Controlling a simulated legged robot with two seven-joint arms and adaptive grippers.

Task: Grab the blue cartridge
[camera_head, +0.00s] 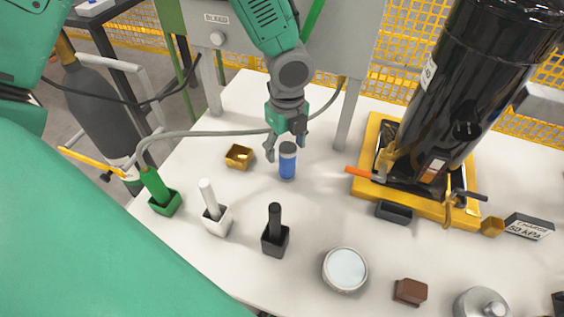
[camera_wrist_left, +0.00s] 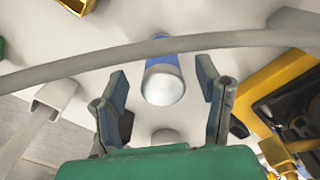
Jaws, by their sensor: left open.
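The blue cartridge (camera_head: 287,163) stands upright on the white table, with a grey upper part and a clear blue body. My left gripper (camera_head: 287,148) comes down from above, its fingers spread just above and around the cartridge's top. In the left wrist view the cartridge (camera_wrist_left: 163,80) shows its pale round end between the two open fingers of the gripper (camera_wrist_left: 165,100), with gaps on both sides. A grey hose crosses in front of the cartridge in that view. My right gripper is not in view.
Green (camera_head: 165,201), white (camera_head: 216,220) and black (camera_head: 275,240) holders with upright handles stand nearer. A small yellow box (camera_head: 239,157) is left of the cartridge. A black cylinder (camera_head: 461,90) in a yellow frame (camera_head: 420,205) stands right. A grey hose (camera_head: 215,132) runs behind the gripper.

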